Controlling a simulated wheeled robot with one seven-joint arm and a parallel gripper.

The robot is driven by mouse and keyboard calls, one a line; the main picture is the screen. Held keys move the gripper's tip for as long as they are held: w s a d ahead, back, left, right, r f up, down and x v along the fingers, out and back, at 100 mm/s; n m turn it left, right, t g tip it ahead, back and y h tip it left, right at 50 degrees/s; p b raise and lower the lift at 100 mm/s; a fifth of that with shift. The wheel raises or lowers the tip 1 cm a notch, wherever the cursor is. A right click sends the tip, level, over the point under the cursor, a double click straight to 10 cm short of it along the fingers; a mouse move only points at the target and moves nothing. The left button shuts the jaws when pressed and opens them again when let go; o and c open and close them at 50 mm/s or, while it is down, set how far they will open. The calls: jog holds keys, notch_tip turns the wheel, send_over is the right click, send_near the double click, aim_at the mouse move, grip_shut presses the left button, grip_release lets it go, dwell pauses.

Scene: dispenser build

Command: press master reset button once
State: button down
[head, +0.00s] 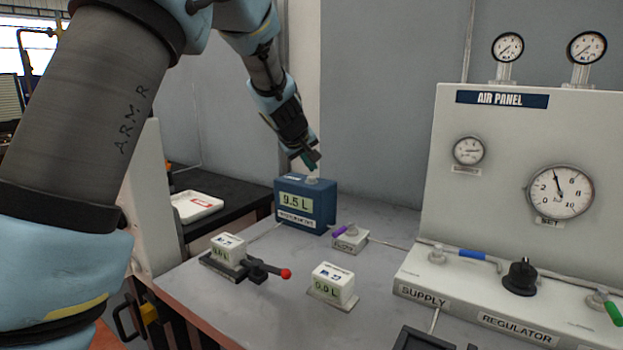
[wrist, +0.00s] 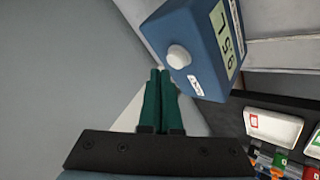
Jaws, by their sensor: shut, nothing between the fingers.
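A blue box (head: 318,208) with a display reading 9.5 L stands at the back left of the grey table; its front label is too small to read surely. A pale round button (head: 312,180) sits on its top. In the wrist view the box (wrist: 205,35) is at the upper right, and its white domed button (wrist: 179,56) is just right of the fingertips. My gripper (head: 311,160) is shut and empty, tilted down above the button. Its green fingers (wrist: 161,74) lie together. Whether the tips touch the button I cannot tell; they look slightly apart.
A small white meter with a red-knobbed lever (head: 286,273), another white meter (head: 333,283) and a purple-handled valve (head: 349,238) stand in front. The air panel (head: 508,150) fills the right. A white tray (head: 193,206) lies on a black bench at left.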

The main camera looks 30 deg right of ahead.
aim_at(311, 181)
jog(key=shift+f+b, duration=0.45)
jog(key=shift+f+b, duration=0.4)
jog(key=shift+b, duration=0.05)
dwell(0.7)
dwell(0.3)
jog(key=shift+r+p, duration=0.75)
jog(key=shift+r, duration=0.1)
notch_tip(311, 181, up, 5)
jog(key=p, duration=0.4)
jog(key=shift+p, duration=0.3)
jog(key=shift+a, duration=0.1)
